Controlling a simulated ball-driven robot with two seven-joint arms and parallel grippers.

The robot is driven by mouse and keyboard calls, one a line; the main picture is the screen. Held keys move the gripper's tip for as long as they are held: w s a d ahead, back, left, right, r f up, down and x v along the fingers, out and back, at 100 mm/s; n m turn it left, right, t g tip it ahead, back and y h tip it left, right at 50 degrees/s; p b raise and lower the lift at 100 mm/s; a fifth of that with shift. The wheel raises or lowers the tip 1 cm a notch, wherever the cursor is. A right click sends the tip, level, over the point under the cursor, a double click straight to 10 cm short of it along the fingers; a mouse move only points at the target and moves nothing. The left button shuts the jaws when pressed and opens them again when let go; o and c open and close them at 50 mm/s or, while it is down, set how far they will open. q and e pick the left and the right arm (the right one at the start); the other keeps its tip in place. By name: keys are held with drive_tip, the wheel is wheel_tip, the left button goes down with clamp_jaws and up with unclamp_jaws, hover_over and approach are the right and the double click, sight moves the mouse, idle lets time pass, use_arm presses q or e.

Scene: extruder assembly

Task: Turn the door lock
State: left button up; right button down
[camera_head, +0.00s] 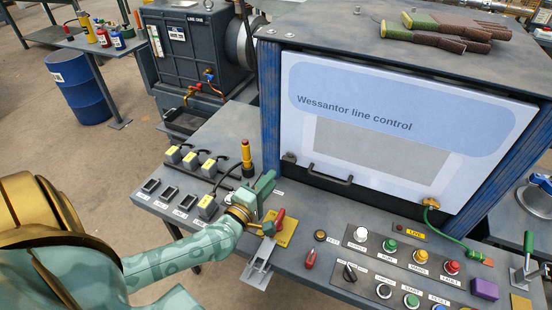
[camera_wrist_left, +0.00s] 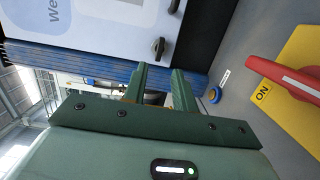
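The cabinet door (camera_head: 370,115) is shut and labelled "Wessantor line control". A small dark knob, which looks like the door lock (camera_head: 289,157), sits at its lower left corner, left of the dark door handle (camera_head: 330,173). The lock also shows in the left wrist view (camera_wrist_left: 158,47), beyond my fingertips and apart from them. My left gripper (camera_head: 268,183) is above the console, just below and left of the lock. In the left wrist view, its green fingers (camera_wrist_left: 160,75) are apart with nothing visibly held between them. My right gripper is not in view.
A red switch handle (camera_head: 279,219) on a yellow plate (camera_head: 287,232) stands beside my left gripper. An orange-topped post (camera_head: 246,155) is close on its left. Buttons and lamps fill the console's right.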

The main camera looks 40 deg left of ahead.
sight(288, 162)
use_arm(q)
drive_tip(key=w, duration=0.3)
drive_tip(key=w+b, duration=0.1)
drive_tip(key=w, duration=0.3)
drive_tip(key=shift+w+a+r, duration=0.1)
drive_tip(key=shift+w+a, duration=0.1)
clamp_jaws()
